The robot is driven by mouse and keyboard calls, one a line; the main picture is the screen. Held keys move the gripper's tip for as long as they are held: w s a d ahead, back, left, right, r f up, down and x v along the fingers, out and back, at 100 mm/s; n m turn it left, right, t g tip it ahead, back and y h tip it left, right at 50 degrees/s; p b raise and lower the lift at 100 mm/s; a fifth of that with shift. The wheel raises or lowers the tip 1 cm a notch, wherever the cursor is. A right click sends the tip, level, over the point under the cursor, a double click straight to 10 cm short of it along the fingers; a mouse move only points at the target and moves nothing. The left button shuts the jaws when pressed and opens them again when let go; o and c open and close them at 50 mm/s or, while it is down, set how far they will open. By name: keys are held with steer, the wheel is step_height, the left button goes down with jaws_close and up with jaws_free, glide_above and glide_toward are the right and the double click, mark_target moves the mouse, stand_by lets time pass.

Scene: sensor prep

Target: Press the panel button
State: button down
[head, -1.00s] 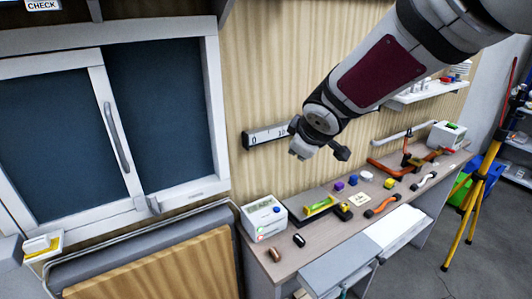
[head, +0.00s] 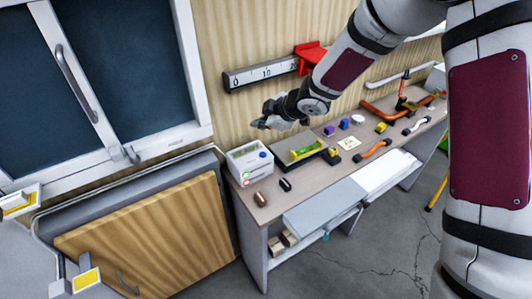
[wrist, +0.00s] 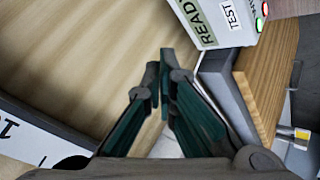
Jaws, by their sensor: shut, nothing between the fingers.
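A white panel box (head: 240,166) stands at the left end of the workbench. A round blue button (head: 262,155) is on it, with small green and red marks lower on its front. My gripper (head: 262,124) is above the box in the head view, apart from it, with its fingers pointing left. In the wrist view my gripper (wrist: 160,78) has its fingertips together with nothing between them. The white box (wrist: 248,30) is at the upper right there, with READ and TEST labels. The blue button does not show in the wrist view.
A wall ruler (head: 258,74) with a red slider (head: 310,57) is behind my arm. A tray with a green-yellow level (head: 306,151) sits right of the box. Two small cylinders lie in front. A wooden cabinet door (head: 150,235) is at the left.

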mark_target(261, 155)
steer(key=shift+f+b, duration=1.3)
steer(key=shift+f, duration=3.15)
steer(key=shift+f, duration=0.4)
steer(key=shift+f, duration=0.4)
steer(key=shift+r, duration=0.85)
steer(key=shift+r, duration=0.1)
steer(key=shift+r+p, duration=0.65)
steer(key=shift+r, duration=1.75)
